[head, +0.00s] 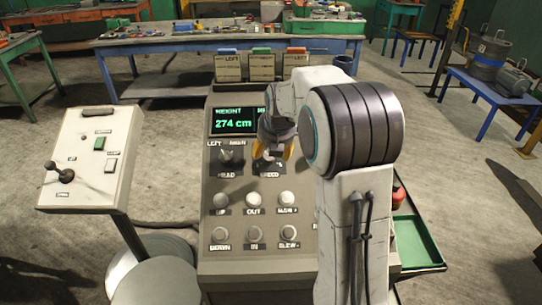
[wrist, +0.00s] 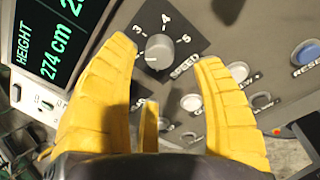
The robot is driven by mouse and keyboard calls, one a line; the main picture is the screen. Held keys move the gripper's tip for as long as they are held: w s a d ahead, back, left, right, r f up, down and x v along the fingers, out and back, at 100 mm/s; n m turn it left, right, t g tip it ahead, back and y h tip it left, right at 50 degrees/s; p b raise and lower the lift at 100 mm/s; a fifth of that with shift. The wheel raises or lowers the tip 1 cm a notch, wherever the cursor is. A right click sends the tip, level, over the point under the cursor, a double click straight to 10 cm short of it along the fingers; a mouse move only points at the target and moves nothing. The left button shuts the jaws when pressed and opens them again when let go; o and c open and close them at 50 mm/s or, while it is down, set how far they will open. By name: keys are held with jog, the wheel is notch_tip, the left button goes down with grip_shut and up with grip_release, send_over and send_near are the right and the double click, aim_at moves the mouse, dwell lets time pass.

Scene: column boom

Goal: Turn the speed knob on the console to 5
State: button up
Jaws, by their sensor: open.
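The grey speed knob (wrist: 160,51) sits on a dark plate with 3, 4 and 5 marked around it in the wrist view. I cannot tell for sure where its pointer stands. My gripper (wrist: 166,56) is open, with one yellow finger on each side of the knob in the picture. Whether the fingers touch it is not clear. In the head view my gripper (head: 272,153) is over the console (head: 215,262), above the SPEED label (head: 270,174), and it hides the knob.
The display (head: 235,121) reads height 274 cm. The HEAD knob (head: 231,156) is just left of my gripper, and several round buttons are below, including OUT (head: 254,199). A side panel with a lever (head: 66,175) stands left. A green tray (head: 416,242) is at right.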

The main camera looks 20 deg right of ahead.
aim_at(270, 163)
jog(key=shift+p+x, duration=0.5)
jog(key=shift+x, duration=2.7)
jog(key=c, duration=1.2)
jog(key=shift+f+b, duration=0.1)
jog(key=shift+b, duration=0.2)
